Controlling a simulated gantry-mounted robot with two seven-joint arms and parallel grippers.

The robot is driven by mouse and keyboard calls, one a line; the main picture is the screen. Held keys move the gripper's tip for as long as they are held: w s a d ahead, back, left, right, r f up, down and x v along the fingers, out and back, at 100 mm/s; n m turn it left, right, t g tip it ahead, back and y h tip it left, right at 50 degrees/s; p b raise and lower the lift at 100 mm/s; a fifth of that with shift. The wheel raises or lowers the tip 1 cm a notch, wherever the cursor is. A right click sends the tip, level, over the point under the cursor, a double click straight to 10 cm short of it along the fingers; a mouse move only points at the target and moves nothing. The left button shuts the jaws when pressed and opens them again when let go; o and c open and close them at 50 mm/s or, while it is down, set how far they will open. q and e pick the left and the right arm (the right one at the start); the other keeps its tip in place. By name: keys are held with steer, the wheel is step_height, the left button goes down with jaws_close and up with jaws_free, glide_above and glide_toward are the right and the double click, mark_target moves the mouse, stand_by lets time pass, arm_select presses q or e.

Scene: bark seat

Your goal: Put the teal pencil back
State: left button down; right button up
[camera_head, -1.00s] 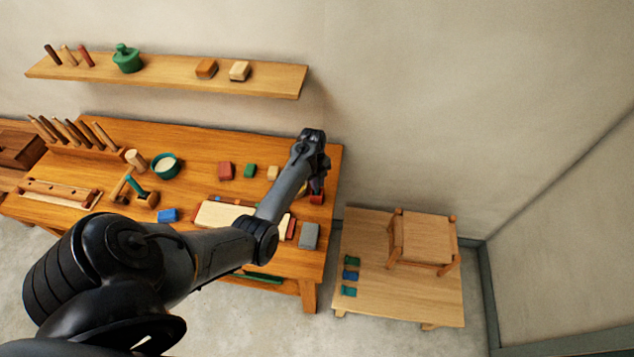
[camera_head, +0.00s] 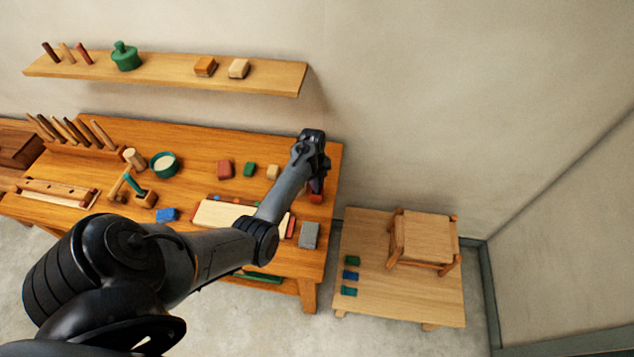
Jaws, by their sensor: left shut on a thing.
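My left gripper (camera_head: 313,172) is over the right end of the workbench (camera_head: 218,147), pointing down. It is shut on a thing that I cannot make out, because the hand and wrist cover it. No teal pencil shows clearly. A slim teal stick (camera_head: 134,184) slants against a small wooden block (camera_head: 146,200) at the bench's left; I cannot tell whether it is a pencil or a handle. My right gripper is not in view.
A teal bowl (camera_head: 164,165), a rack of wooden-handled tools (camera_head: 80,135), and red (camera_head: 224,169), green (camera_head: 249,170) and grey (camera_head: 309,235) blocks stand on the bench. A shelf (camera_head: 180,78) hangs above. A low platform (camera_head: 399,303) with a stool (camera_head: 425,237) stands right.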

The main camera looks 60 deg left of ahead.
arm_select(q)
steer(key=shift+f, duration=0.25)
steer(key=c, duration=1)
jaws_free()
steer(key=r, duration=0.3)
steer(key=a+r, duration=0.1)
steer(key=r, duration=0.6)
steer(key=shift+s+a+r, duration=0.1)
steer(key=shift+a+r, duration=0.05)
steer(key=shift+r, duration=0.2)
